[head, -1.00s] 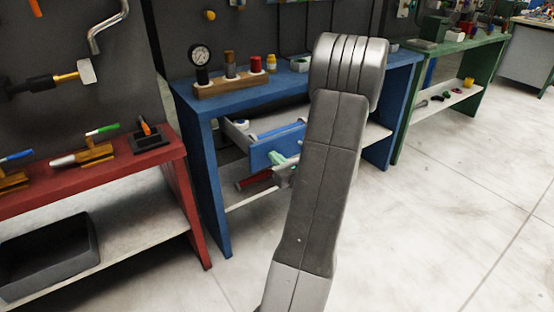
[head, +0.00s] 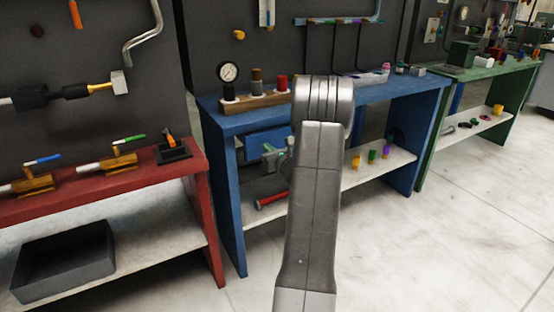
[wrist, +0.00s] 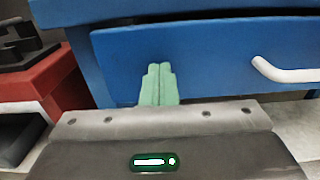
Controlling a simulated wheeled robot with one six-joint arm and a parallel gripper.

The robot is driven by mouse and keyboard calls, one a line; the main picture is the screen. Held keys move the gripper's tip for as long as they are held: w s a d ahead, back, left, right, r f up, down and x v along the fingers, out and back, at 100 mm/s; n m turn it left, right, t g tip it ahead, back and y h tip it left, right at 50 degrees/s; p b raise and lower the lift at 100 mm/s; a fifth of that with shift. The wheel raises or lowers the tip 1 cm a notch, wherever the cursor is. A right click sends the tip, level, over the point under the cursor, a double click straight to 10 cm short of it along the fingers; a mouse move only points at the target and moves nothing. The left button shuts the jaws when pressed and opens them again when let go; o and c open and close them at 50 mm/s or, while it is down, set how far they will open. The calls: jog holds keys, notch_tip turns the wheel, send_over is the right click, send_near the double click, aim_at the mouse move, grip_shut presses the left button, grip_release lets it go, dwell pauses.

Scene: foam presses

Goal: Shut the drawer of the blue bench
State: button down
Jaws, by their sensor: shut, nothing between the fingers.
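The blue bench (head: 232,119) stands in the middle of the head view. Its blue drawer front (head: 262,141) sits beneath the bench top, and no drawer inside shows. I cannot tell whether it is fully flush. In the wrist view the drawer front (wrist: 215,55) fills the upper middle, with its white handle (wrist: 283,72) to the right of my fingers. My gripper (wrist: 158,66) is shut and empty, its green fingertips against or very close to the drawer front, left of the handle. My arm hides the drawer's right part in the head view.
The red bench (head: 110,182) stands close on the left, with a dark bin (head: 65,262) on its lower shelf. A gauge block (head: 240,103) is on the blue bench top. A red-handled tool (head: 271,200) lies on the lower shelf. The floor at right is clear.

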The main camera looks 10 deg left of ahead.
jog(key=x, duration=0.2)
jog(key=shift+w+a+r, duration=0.15)
jog(key=shift+w+r, duration=0.1)
jog(key=shift+r, duration=0.1)
